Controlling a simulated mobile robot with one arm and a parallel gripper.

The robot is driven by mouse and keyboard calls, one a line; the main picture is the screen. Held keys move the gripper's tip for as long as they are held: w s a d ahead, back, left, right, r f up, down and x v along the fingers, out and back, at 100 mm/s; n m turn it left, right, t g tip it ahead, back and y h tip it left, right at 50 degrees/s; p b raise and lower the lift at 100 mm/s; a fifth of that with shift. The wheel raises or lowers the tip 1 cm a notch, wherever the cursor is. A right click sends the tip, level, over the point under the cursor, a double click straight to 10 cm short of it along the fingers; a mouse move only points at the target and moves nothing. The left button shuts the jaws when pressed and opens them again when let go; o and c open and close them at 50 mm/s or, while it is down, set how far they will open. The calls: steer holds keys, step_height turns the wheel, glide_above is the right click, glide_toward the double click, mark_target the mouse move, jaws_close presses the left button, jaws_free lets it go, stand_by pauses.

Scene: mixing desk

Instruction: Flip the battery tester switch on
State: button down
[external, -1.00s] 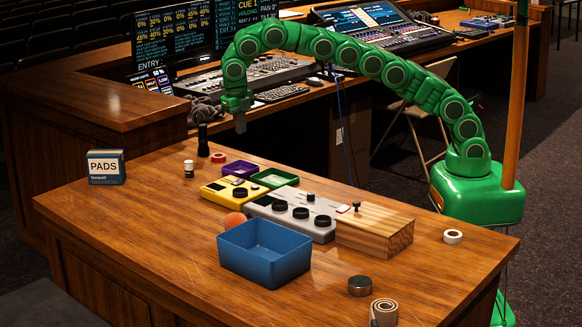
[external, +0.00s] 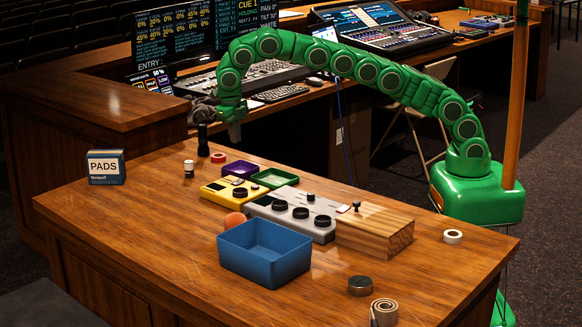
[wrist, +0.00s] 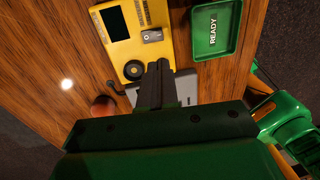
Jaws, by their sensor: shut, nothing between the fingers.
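The battery tester appears to be the yellow box (external: 221,194) on the desk, beside the grey unit. In the wrist view the yellow box (wrist: 126,45) shows a dark screen, a black round knob (wrist: 134,70) and a small silver switch-like part (wrist: 152,35). Whether that part is on or off is too small to tell. My gripper (external: 235,133) is in the air above the far side of the desk, apart from the box. In the wrist view its dark fingers (wrist: 158,68) are together and empty, overlapping the box's lower right edge.
A purple tray (external: 228,168) and a green tray (external: 266,186) marked READY stand behind the box. The grey knobbed unit (external: 266,209), wooden block (external: 370,231), orange ball (external: 235,220) and blue bin (external: 236,262) are near. A dark upright cylinder (external: 203,141) stands behind. The left desk is mostly clear.

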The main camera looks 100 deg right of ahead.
mark_target(240, 180)
steer(key=f, duration=0.8)
steer(key=s+d+f, duration=0.1)
steer(key=f, duration=0.4)
steer(key=shift+s+d+f, duration=0.1)
steer(key=shift+f, duration=0.1)
stand_by(0.3)
steer(key=shift+w+a+r, duration=0.25)
steer(key=shift+w+a, duration=0.3)
stand_by(0.5)
